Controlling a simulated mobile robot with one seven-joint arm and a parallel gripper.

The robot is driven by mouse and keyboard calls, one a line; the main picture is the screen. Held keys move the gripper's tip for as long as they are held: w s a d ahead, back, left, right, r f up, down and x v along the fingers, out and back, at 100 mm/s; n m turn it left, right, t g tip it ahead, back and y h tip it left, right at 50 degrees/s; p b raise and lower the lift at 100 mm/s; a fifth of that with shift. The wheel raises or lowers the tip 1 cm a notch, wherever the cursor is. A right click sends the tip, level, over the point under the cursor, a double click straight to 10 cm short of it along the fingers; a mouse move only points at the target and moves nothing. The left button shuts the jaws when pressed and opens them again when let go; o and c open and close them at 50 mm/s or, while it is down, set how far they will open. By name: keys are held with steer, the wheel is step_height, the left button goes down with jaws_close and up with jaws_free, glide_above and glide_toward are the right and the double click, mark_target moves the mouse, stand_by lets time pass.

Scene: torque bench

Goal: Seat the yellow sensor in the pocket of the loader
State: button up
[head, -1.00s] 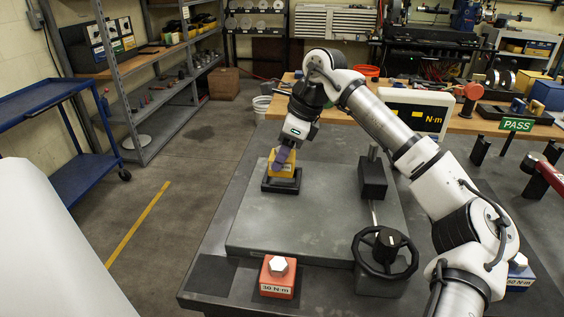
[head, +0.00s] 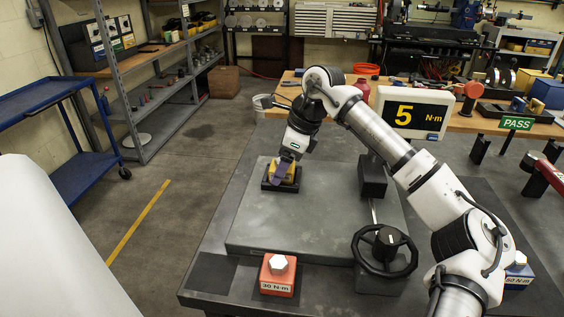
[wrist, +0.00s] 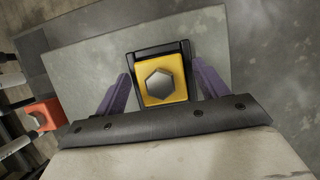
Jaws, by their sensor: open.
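The yellow sensor (head: 289,171) is a block with a metal hex head on top, clear in the wrist view (wrist: 162,84). It sits upright within the black frame of the loader's pocket (head: 269,186), whose rim shows around it in the wrist view (wrist: 160,50). I cannot tell its exact depth. My gripper (head: 283,173) is over the sensor, its purple fingers on either side. In the wrist view the fingers (wrist: 162,95) stand open, with a gap at each side of the sensor. The display (head: 412,112) reads 5 N·m.
A red 30 N·m sensor (head: 278,277) is at the front. The plate's left front (head: 270,222) is clear.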

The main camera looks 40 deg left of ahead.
steer(key=v, duration=1.2)
steer(key=shift+r+b, duration=0.2)
steer(key=shift+b, duration=0.15)
